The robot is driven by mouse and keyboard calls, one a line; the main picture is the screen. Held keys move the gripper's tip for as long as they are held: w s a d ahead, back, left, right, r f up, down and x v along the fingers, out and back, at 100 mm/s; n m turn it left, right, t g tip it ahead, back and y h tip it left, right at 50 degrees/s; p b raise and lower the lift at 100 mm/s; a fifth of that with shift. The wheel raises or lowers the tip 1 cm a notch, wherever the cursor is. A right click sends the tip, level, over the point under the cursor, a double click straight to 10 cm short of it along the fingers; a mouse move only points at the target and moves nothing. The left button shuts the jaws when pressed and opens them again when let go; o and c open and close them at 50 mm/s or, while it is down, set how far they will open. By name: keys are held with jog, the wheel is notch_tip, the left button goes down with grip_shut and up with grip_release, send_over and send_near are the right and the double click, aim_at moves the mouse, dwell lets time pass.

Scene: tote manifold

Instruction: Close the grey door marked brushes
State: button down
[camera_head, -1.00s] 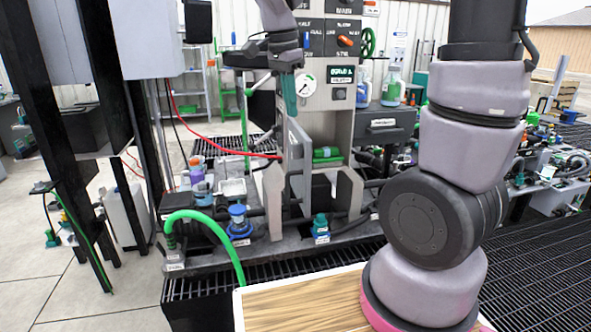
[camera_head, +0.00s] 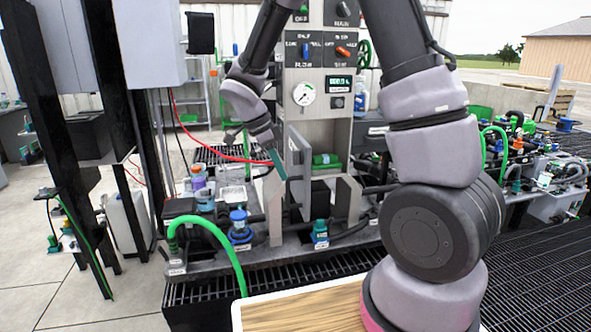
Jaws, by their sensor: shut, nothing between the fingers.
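The grey door (camera_head: 299,160) stands open, seen at a steep angle, in front of the grey cabinet column. Its marking cannot be read from here. To its right the cabinet opening shows, with green items (camera_head: 325,160) inside on a shelf. My gripper (camera_head: 279,166) comes down from the upper left, its teal fingers together and empty, just left of the door's outer face. I cannot tell whether the fingertips touch the door.
A round gauge (camera_head: 304,94) and knobs sit on the panel above. A red hose (camera_head: 225,157) passes behind my gripper. Bottles (camera_head: 200,185), a blue-capped jar (camera_head: 239,222) and a green hose (camera_head: 215,232) stand at the lower left. Upright grey plates (camera_head: 274,208) flank the area below the door.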

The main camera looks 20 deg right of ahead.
aim_at(304, 186)
jog(key=shift+d, duration=2.05)
jog(key=shift+s+d, duration=0.1)
